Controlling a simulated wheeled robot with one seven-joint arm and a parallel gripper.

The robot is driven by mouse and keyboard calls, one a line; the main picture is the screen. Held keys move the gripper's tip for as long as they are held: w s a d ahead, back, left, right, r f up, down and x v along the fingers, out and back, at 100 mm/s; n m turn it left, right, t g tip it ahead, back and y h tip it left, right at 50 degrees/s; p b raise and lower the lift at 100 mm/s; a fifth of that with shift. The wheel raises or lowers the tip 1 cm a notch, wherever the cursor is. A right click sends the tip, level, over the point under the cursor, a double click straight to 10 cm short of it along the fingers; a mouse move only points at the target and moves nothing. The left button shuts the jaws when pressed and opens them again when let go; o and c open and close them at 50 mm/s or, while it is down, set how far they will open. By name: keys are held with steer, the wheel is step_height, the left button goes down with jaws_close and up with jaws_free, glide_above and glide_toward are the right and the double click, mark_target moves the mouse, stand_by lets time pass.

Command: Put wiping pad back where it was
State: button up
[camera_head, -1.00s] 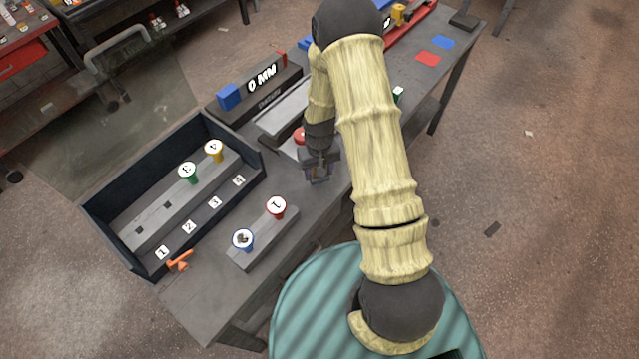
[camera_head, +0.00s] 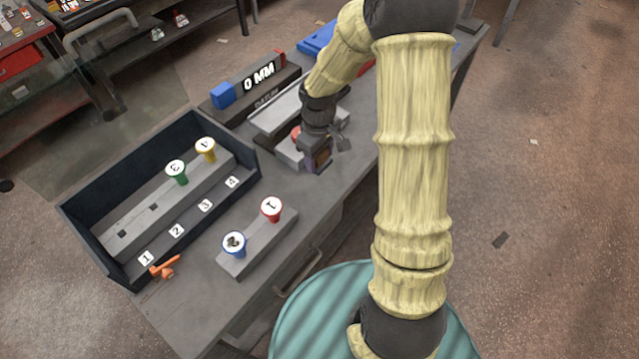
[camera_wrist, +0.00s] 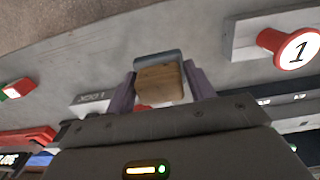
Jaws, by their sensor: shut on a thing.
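The wiping pad (camera_wrist: 160,80) has a wooden block back and a grey-blue layer along its far edge. In the wrist view it sits between the two purple fingers of my gripper (camera_wrist: 160,88), which is shut on it. In the head view my gripper (camera_head: 318,162) is over the bench, just in front of a grey block with a red button (camera_head: 296,131). The pad is mostly hidden there by the gripper. I cannot tell whether the pad touches the bench.
A dark open box (camera_head: 100,190) with numbered slots holds green and yellow pegs. A grey block (camera_head: 262,248) in front carries blue and red pegs. An orange piece (camera_head: 164,267) lies by the box. A display (camera_head: 262,78) reads "0 MM". Bare bench lies between the gripper and the peg block.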

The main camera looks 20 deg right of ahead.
step_height(320, 180, down, 6)
steer(key=shift+r, duration=0.15)
steer(key=shift+f+p, duration=0.3)
steer(key=shift+f, duration=1.6)
steer(key=shift+f, duration=0.1)
steer(key=o, duration=1)
steer(key=shift+c, duration=0.2)
